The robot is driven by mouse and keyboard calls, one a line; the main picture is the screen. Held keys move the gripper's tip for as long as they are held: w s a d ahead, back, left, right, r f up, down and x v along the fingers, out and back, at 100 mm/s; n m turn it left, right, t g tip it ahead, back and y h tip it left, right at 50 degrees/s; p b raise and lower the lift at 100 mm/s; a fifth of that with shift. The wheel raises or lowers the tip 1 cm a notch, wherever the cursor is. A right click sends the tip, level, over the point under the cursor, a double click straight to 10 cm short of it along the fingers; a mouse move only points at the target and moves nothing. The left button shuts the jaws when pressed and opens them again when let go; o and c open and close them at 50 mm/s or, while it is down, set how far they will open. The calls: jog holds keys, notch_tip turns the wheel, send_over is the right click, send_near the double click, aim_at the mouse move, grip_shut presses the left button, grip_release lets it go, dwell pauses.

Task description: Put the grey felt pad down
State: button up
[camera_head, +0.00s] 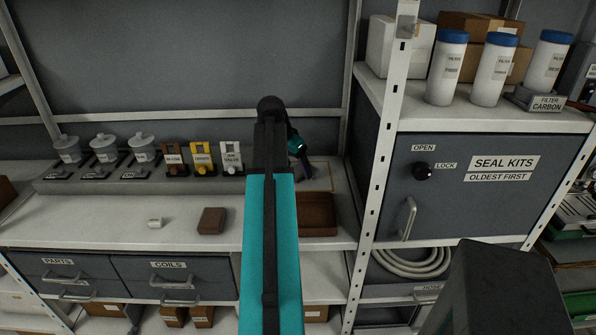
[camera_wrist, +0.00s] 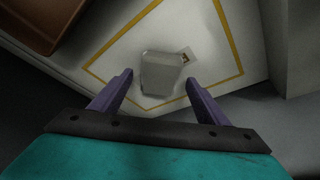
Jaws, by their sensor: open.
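A light grey, block-like piece (camera_wrist: 160,72), seemingly the grey felt pad, shows in the wrist view inside a yellow outline on a pale surface. A small pale tag with a dark mark sits at its right edge. My gripper (camera_wrist: 158,84) is open, with its two purple fingers on either side of the grey piece and gaps visible to both. I cannot tell its exact height above the surface. In the head view my gripper (camera_head: 304,168) is over the right end of the shelf, partly behind my arm. The grey piece cannot be made out there.
A brown tray (camera_wrist: 42,22) lies at the upper left of the wrist view, and the brown tray (camera_head: 317,228) shows right of my arm in the head view. A shelf upright (camera_head: 378,170) and the seal kits cabinet (camera_head: 460,215) stand to the right. A brown block (camera_head: 211,221) lies left.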

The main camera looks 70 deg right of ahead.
aim_at(296, 170)
jog(key=shift+d+f, duration=0.1)
jog(key=shift+f, duration=0.15)
dwell(0.4)
jog(key=c, duration=1.2)
jog(key=shift+r, duration=0.15)
jog(key=shift+r+b, duration=1.2)
jog(key=shift+r, duration=3.7)
